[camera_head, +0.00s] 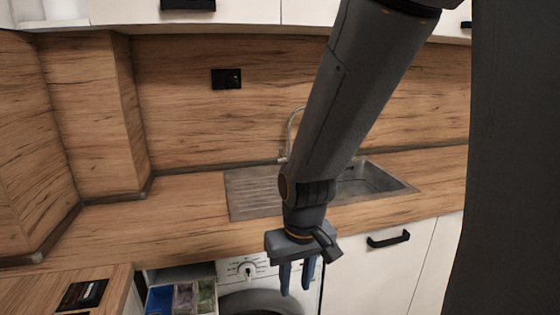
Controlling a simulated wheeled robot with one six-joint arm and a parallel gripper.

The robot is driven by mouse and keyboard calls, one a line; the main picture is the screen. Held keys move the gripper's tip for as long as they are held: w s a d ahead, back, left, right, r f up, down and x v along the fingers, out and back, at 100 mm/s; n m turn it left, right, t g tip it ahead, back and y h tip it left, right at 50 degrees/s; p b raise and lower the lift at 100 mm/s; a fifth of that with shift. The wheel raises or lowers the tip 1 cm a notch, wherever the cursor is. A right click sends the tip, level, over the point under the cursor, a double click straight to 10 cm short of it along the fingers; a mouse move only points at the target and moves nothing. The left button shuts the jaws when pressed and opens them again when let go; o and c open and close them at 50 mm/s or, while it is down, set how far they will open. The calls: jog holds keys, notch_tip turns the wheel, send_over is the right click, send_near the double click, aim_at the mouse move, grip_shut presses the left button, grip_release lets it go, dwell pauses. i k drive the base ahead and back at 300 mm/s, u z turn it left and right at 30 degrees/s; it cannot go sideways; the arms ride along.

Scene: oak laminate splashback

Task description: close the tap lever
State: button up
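The tap (291,130) is a thin, curved metal spout rising at the back edge of the sink (252,192). My arm hides much of it, and I cannot make out its lever or tell its position. My gripper (297,284) hangs in front of the counter edge, pointing down, below and nearer than the tap. Its two blue-grey fingers are apart with a gap between them, and nothing is seen in it.
The sink is set in a wooden counter (180,215). Below are a washing machine (243,268), an open drawer with coloured bins (182,298) and a white cabinet with a black handle (388,239). The counter left of the sink is clear.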

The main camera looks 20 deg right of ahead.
aim_at(279, 159)
jog(key=u, duration=0.2)
jog(key=k, duration=0.6)
jog(key=u, duration=0.6)
jog(key=k, duration=0.6)
jog(key=z, duration=0.65)
jog(key=i, duration=0.6)
jog(key=z, duration=0.55)
jog(key=i, duration=1.3)
jog(key=u, duration=0.65)
